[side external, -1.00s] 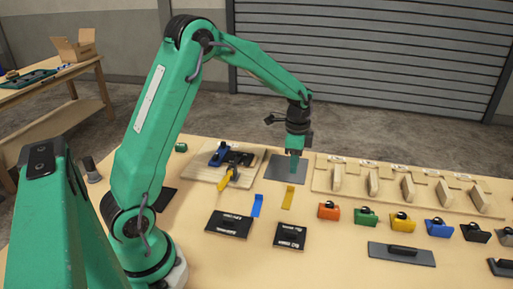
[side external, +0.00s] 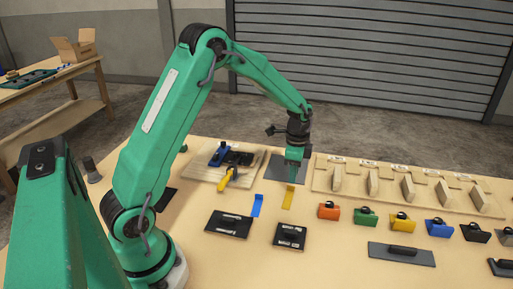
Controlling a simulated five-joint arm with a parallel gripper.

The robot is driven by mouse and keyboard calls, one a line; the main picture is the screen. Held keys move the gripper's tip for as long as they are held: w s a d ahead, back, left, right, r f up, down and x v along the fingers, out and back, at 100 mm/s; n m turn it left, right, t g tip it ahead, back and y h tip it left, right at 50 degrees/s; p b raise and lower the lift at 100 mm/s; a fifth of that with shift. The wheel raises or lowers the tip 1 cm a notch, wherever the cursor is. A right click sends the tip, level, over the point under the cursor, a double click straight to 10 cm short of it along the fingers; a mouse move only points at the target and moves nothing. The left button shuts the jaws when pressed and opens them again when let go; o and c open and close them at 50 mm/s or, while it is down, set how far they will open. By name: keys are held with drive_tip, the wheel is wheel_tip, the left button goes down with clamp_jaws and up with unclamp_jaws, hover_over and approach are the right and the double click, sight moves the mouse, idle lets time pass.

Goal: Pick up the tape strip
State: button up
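A short yellow tape strip (side external: 288,201) and a short blue tape strip (side external: 257,206) lie side by side on the wooden table, apart from each other. My gripper (side external: 292,180) points down just above the far end of the yellow strip. From this side I cannot tell whether it touches the strip. Its green fingers are small and overlap in this view, so whether they are open or shut is unclear. The yellow strip's near part shows on the table; its far end is close under the fingertips.
A grey plate (side external: 277,165) lies behind my gripper. A wooden board (side external: 205,174) with a blue and black device stands left. Black pads (side external: 228,223) lie in front. Coloured blocks, such as an orange one (side external: 329,212), and a wooden rack (side external: 325,185) stand right.

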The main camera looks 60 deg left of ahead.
sight(288, 197)
drive_tip(key=shift+s+f, duration=0.1)
drive_tip(key=shift+f, duration=2.4)
clamp_jaws()
